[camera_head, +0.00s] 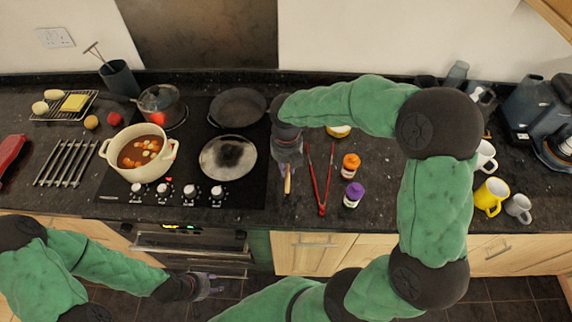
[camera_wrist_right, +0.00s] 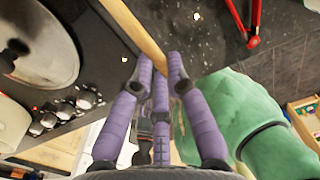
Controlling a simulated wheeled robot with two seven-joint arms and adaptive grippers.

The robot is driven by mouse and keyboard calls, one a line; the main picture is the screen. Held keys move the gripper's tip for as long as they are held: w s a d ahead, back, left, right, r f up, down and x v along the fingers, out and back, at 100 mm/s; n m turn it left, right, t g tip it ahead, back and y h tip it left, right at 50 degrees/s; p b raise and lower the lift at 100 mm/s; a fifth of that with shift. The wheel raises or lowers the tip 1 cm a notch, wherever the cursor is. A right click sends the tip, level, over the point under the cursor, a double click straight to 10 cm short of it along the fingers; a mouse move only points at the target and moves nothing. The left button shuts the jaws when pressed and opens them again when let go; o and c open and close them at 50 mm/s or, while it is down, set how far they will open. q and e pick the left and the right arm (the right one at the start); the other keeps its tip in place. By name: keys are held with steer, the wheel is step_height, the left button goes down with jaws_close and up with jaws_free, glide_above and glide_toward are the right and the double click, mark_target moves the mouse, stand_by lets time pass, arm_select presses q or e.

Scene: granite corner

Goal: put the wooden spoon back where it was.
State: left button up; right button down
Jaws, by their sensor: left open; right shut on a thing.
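The wooden spoon (camera_head: 287,184) shows as a short tan piece below my right gripper (camera_head: 287,160) in the head view, at the right edge of the hob. In the right wrist view its pale handle (camera_wrist_right: 137,33) runs from the top left down between the purple fingers of my right gripper (camera_wrist_right: 160,65), which are shut on it. The spoon's other end is hidden by the gripper and arm. I cannot tell whether the spoon touches the counter. My left gripper (camera_head: 206,287) is open and empty, low in front of the oven.
A cream soup pot (camera_head: 112,158) and pans (camera_head: 237,106) stand on the hob (camera_head: 188,178). Red tongs (camera_head: 321,190), an orange-capped jar (camera_head: 350,166) and a purple-capped jar (camera_head: 353,195) are close right of my right gripper. A dark utensil crock (camera_head: 120,78) stands at the back left.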

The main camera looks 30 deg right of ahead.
step_height(320, 180, down, 6)
steer(key=b, duration=0.5)
steer(key=shift+f+b, duration=0.2)
steer(key=shift+b, duration=0.15)
steer(key=shift+f+b, duration=0.3)
steer(key=shift+f, duration=0.65)
steer(key=c, duration=1.1)
jaws_free()
steer(key=shift+c, duration=0.2)
steer(key=o, duration=0.8)
steer(key=shift+r, duration=0.2)
steer(key=shift+r+p, duration=4.15)
steer(key=shift+r, duration=0.15)
